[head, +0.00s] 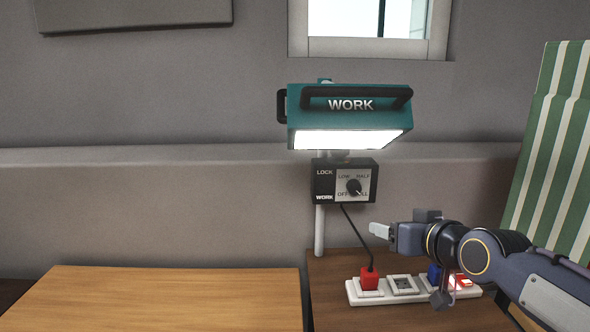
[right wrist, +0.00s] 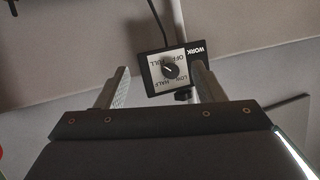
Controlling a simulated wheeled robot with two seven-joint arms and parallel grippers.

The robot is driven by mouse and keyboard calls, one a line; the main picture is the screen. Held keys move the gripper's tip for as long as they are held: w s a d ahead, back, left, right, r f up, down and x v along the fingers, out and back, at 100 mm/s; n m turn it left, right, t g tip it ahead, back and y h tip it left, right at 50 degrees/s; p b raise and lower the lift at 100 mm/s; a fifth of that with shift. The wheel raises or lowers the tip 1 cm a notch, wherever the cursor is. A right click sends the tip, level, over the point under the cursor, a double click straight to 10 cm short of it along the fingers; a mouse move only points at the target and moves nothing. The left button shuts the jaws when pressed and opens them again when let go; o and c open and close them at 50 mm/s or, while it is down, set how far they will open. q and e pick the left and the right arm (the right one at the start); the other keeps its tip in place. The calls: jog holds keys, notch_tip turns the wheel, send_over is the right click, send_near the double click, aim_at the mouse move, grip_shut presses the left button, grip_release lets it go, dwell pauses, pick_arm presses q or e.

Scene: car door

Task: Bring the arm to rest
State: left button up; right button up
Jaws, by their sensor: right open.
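My right gripper (head: 379,230) is open and empty, below and to the right of the control box (head: 324,182) and above the power strip. It is apart from both. In the right wrist view its two fingers (right wrist: 162,85) stand wide apart, with the control box (right wrist: 187,82) upside down beyond them. The black dial (head: 354,187) has its pointer toward FULL at lower right; the dial also shows in the right wrist view (right wrist: 171,71). The teal work lamp (head: 345,112) above the box is lit. My left gripper is not in view.
A white power strip (head: 403,296) holds a red plug (head: 369,279) with a black cord and a blue plug (head: 434,272), partly hidden by my arm. A wooden top (head: 160,300) at left is clear. A green striped panel (head: 560,150) stands at right.

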jog(key=s+f+m+g, duration=0.2)
jog(key=s+f+g, duration=0.2)
jog(key=s+f, duration=0.8)
jog(key=s+f+m+g, duration=0.1)
jog(key=s+f+g, duration=0.5)
jog(key=s, duration=1)
notch_tip(320, 180, up, 12)
jog(key=t+p, duration=0.2)
jog(key=p, duration=1.2)
jog(key=shift+a+f, duration=0.15)
jog(key=shift+a, duration=0.15)
